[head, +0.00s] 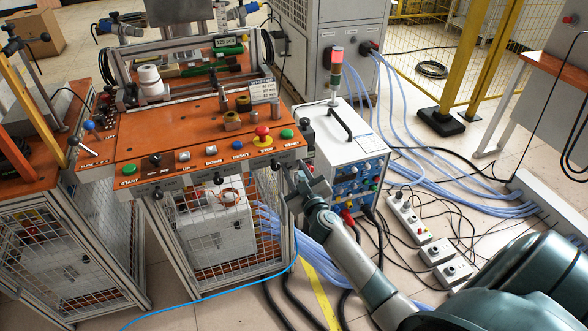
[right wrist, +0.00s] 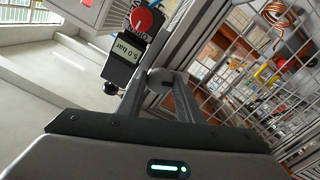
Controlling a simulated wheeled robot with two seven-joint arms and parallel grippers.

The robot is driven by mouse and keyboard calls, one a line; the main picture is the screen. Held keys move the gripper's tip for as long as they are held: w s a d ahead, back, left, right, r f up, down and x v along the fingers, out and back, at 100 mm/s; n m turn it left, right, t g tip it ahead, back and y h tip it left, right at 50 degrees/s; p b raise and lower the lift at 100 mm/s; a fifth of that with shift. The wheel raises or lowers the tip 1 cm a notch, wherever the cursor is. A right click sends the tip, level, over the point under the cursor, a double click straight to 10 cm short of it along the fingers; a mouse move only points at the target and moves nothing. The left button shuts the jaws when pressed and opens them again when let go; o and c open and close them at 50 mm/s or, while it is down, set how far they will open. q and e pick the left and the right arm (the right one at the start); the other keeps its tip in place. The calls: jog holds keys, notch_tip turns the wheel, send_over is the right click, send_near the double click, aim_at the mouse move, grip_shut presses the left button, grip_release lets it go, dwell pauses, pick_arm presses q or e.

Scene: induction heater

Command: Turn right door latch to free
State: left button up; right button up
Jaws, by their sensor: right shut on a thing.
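The orange-topped bench (head: 190,125) has a wire-mesh door (head: 225,240) in its front. My right gripper (head: 293,178) reaches in from the lower right to the bench's front right corner, just below the tabletop edge. In the right wrist view its two fingers (right wrist: 160,92) are shut on a small rounded grey piece, the right door latch (right wrist: 160,77), beside the metal frame post. The latch is hidden behind the gripper in the head view, and its turn angle cannot be told. My left gripper is not in view.
A white power unit (head: 345,150) with cables stands close right of the gripper. Start and reset buttons (head: 240,145) line the bench edge above. Blue hoses (head: 310,255) run below.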

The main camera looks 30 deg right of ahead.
jog(key=n, duration=0.4)
jog(key=shift+n, duration=0.3)
jog(key=n, duration=0.4)
jog(key=shift+n, duration=1.1)
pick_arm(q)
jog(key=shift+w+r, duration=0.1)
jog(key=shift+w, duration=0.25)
pick_arm(e)
jog(key=shift+n, duration=1.1)
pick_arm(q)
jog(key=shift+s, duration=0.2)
pick_arm(e)
jog(key=o, duration=1)
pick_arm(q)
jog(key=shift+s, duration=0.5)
pick_arm(e)
jog(key=shift+o, duration=0.2)
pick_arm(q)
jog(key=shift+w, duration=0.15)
